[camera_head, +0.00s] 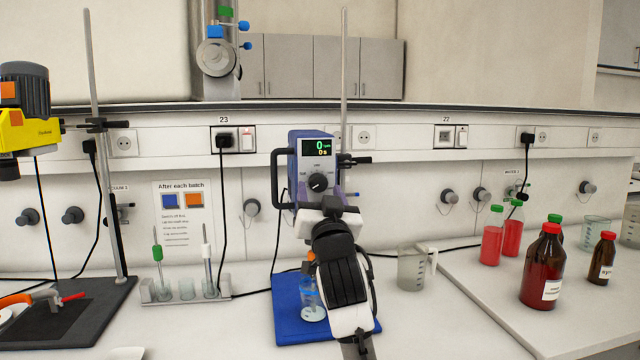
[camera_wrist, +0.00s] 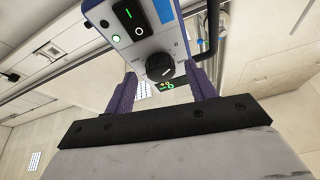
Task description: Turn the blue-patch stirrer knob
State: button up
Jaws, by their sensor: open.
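The blue stirrer (camera_head: 307,146) is clamped to a tall rod, its grey front showing a lit display with a green 0. Its round black knob (camera_head: 318,182) sits below the display. In the wrist view the knob (camera_wrist: 160,67), with a white pointer mark, lies between the fingertips. My gripper (camera_head: 320,195) is open just in front of the stirrer; its purple fingers (camera_wrist: 160,78) stand on either side of the knob, with apparent gaps. Whether either finger touches the panel is hard to tell. A blue mat (camera_head: 287,332) lies below, partly hidden by my arm.
A glass vessel (camera_head: 313,301) stands on the mat beside my arm. A beaker (camera_head: 411,270) and red bottles (camera_head: 541,268) are to the right. A tube rack (camera_head: 186,290) and a yellow stirrer (camera_head: 28,130) are to the left. A power switch (camera_wrist: 133,22) shows near the knob.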

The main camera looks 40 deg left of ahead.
jog(key=shift+w+a+r, duration=0.25)
jog(key=shift+w+a, duration=0.15)
jog(key=shift+a, duration=0.05)
jog(key=c, duration=1)
